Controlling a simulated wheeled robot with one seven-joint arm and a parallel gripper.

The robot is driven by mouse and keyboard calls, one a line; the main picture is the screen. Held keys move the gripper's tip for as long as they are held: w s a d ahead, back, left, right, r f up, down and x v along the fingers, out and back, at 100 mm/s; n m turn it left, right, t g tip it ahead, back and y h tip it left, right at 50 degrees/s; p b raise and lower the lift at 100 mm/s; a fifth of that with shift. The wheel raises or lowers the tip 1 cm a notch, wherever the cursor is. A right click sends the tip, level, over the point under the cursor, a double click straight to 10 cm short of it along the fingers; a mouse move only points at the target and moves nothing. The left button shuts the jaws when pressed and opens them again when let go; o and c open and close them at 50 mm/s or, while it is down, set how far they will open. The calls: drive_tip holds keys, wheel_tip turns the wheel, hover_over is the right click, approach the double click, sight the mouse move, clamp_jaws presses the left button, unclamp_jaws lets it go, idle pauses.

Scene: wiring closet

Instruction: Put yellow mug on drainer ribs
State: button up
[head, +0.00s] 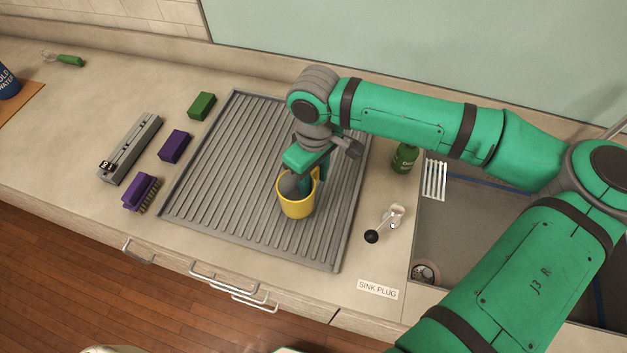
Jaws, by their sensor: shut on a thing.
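The yellow mug (296,207) is upright at the right-hand part of the grey ribbed drainer (222,170), towards its front. My gripper (303,186) points down at the mug and is shut on it, with a finger reaching inside the mug's mouth. The fingertips are partly hidden by the mug's wall. The mug's base appears at or just above the ribs; I cannot tell whether it touches them.
Left of the drainer are a green sponge (202,106), a purple sponge (174,146), a purple brush (141,193) and a grey device (130,148). The drainer's left half is clear.

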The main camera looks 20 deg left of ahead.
drive_tip(key=shift+f, duration=0.75)
drive_tip(key=shift+f, duration=0.15)
drive_tip(key=o, duration=1.4)
wheel_tip(320, 180, up, 12)
drive_tip(key=shift+w+r, duration=0.1)
drive_tip(key=shift+r, duration=0.1)
